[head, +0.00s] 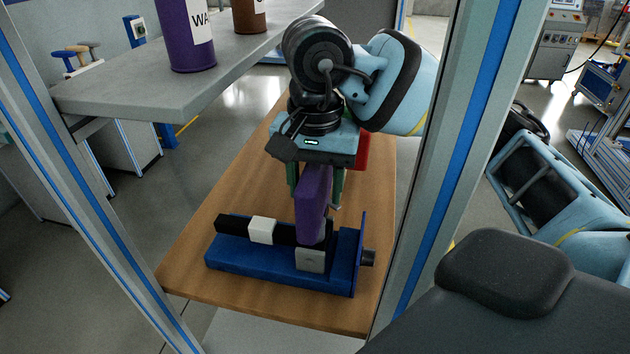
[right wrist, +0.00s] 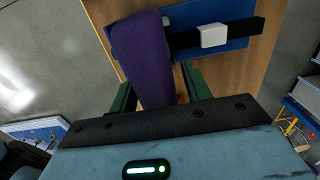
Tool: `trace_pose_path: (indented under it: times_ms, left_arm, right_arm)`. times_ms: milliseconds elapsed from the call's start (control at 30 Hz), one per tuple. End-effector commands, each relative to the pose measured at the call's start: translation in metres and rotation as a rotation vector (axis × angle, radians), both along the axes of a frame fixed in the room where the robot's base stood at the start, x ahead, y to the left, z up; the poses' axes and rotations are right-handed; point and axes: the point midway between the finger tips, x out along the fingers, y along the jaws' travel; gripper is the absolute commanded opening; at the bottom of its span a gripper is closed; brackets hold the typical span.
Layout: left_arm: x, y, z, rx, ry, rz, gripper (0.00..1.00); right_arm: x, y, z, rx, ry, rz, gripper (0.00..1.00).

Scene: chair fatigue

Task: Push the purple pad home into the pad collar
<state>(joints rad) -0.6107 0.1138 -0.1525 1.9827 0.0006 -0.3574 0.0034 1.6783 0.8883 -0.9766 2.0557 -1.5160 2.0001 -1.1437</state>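The purple pad (head: 313,205) is a long block standing roughly upright under my right gripper (head: 316,185). Its lower end meets the grey block (head: 310,260) on the blue fixture (head: 275,266), perhaps the pad collar; how deep the pad sits is hidden. In the right wrist view, the pad (right wrist: 150,60) lies between the green fingers of my right gripper (right wrist: 158,85). A narrow gap shows beside the right-hand finger, and contact on the other side is unclear. The pad's upper end is close under the palm. My left gripper is out of view.
A black bar with a white block (head: 262,230) lies along the fixture. A blue end plate with a black knob (head: 367,258) stands at its right. The fixture is on a wooden table (head: 190,262). A grey shelf (head: 150,95) with containers and upright posts (head: 455,150) flank the arm.

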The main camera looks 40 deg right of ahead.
Motion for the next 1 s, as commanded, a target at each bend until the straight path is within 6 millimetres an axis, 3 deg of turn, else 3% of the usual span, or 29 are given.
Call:
trace_pose_path:
  times_ms: [433, 800, 1000]
  left_arm:
    - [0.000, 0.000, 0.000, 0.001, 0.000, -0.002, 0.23]
    - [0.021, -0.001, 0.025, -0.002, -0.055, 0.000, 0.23]
    - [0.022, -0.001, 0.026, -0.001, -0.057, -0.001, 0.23]
  right_arm:
    - [0.000, 0.000, -0.001, -0.001, 0.002, 0.000, 0.53]
    - [0.000, 0.000, 0.064, -0.001, -0.007, -0.002, 0.53]
    - [0.000, 0.000, 0.077, -0.001, -0.002, -0.001, 0.53]
